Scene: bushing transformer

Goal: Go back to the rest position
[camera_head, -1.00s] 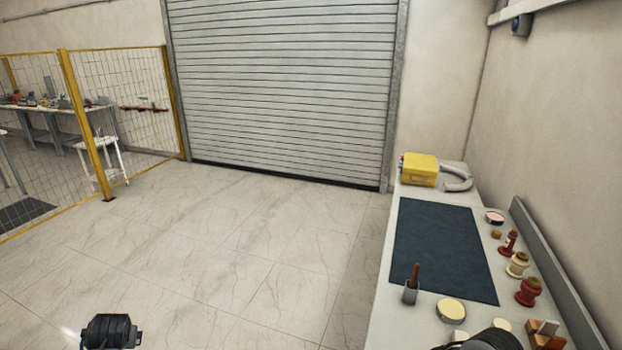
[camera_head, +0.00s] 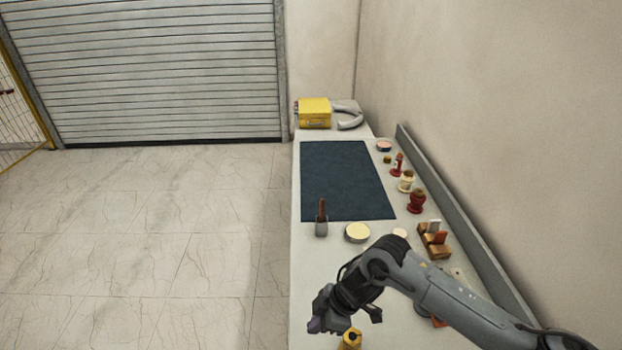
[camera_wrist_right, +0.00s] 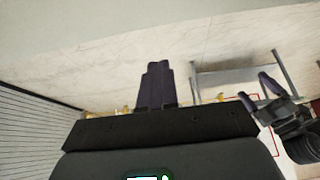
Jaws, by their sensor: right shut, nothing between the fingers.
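My right gripper (camera_head: 318,325) hangs over the near left edge of the workbench (camera_head: 310,270) in the head view. In the right wrist view its dark purple fingers (camera_wrist_right: 155,86) are together with nothing between them. Another gripper, my left one (camera_wrist_right: 260,94), shows at the right of that view; its two fingers stand apart and hold nothing visible. It is out of the head view.
The bench carries a dark mat (camera_head: 345,180), a yellow box (camera_head: 314,113), a holder with a brush-like tool (camera_head: 321,226), a round tin (camera_head: 357,233) and red and cream bushings (camera_head: 416,201). A yellow-topped item (camera_head: 350,340) is close to my right gripper. Floor at left is clear.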

